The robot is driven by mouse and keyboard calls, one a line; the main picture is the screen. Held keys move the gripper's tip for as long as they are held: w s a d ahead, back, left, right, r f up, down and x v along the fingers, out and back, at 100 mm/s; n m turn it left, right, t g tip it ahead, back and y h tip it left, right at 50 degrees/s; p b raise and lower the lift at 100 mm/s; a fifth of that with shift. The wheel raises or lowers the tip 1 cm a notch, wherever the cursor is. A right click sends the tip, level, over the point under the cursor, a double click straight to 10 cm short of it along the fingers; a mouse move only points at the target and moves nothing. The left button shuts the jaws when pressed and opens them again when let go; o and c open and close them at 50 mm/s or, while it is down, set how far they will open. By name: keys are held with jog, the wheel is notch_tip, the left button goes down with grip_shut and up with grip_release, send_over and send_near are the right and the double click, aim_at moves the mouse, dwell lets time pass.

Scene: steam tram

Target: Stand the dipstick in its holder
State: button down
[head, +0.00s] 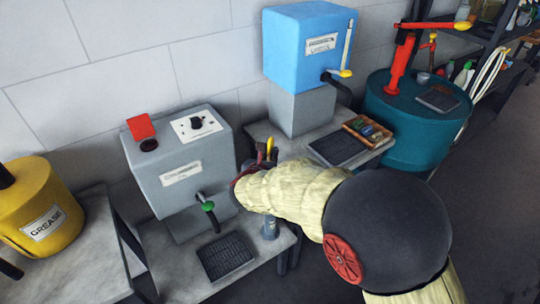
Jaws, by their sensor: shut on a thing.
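My gripper (267,158) is at the right side of the grey dispenser, above the front bench, partly hidden behind my own pale-sleeved arm. It is shut on a thin item with a yellow upper end (270,145), which appears to be the dipstick. The lower part of this item is hidden by my gripper and arm. A small grey-blue cylinder (269,226) stands on the bench below my arm and may be the holder. Its upper part is covered, so I cannot tell whether the dipstick is in it, above it or beside it.
The grey dispenser (182,165) has a green-tipped tap over a black drip tray (226,256). A blue dispenser (303,45), a wooden tray (366,131) and a teal drum (415,124) with a red pump stand behind. A yellow grease drum (38,208) is left.

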jog(key=shift+f+b, duration=1.8)
jog(key=shift+b, duration=0.1)
jog(key=shift+f+b, duration=0.5)
jog(key=shift+f, duration=0.75)
notch_tip(320, 180, down, 8)
jog(key=shift+r, duration=0.2)
dwell(3.3)
jog(key=c, duration=1.8)
grip_release()
